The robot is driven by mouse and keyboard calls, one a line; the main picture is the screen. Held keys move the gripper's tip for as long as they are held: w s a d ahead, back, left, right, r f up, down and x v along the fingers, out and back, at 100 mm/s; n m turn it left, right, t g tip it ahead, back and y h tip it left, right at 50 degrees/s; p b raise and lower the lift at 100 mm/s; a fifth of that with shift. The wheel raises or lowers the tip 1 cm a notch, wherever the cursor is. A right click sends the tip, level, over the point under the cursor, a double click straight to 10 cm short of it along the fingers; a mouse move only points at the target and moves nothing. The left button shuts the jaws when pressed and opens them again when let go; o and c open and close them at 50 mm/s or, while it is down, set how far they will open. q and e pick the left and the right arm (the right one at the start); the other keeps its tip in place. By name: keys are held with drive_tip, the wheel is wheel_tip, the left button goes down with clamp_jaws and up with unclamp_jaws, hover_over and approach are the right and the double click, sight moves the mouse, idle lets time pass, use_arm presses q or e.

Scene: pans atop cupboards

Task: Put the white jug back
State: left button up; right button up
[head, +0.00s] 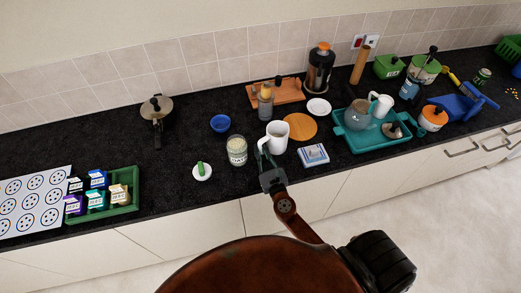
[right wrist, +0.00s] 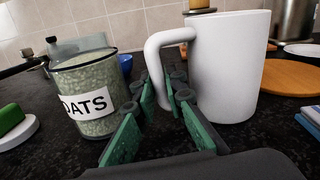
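The white jug (head: 277,138) stands upright on the dark counter. In the right wrist view the jug (right wrist: 232,65) is large, with its handle on its left side. My right gripper (head: 268,167) is at the handle, low over the counter. In the right wrist view my right gripper's green-padded fingers (right wrist: 164,98) are apart, with the lower handle between their tips. Firm contact is not visible. Another white jug (head: 382,105) is with a teal tray (head: 372,146) at the right. My left gripper is not in view.
An oats jar (head: 237,151) stands close left of the jug, also in the right wrist view (right wrist: 88,95). A round wooden board (head: 301,127) lies right of the jug, and a blue-and-white box (head: 313,155) lies in front of it. A small white dish (head: 202,172) is farther left.

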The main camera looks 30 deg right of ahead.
drive_tip(key=o, duration=0.4)
drive_tip(key=shift+o, duration=0.2)
drive_tip(key=shift+r, duration=0.15)
drive_tip(key=s, duration=0.3)
drive_tip(key=s+a+b, duration=0.1)
drive_tip(key=s, duration=0.3)
drive_tip(key=s+a, duration=0.1)
drive_tip(key=s, duration=0.3)
drive_tip(key=shift+f+b, duration=0.2)
drive_tip(key=shift+b, duration=0.2)
drive_tip(key=shift+s+r, duration=0.1)
drive_tip(key=shift+s, duration=0.35)
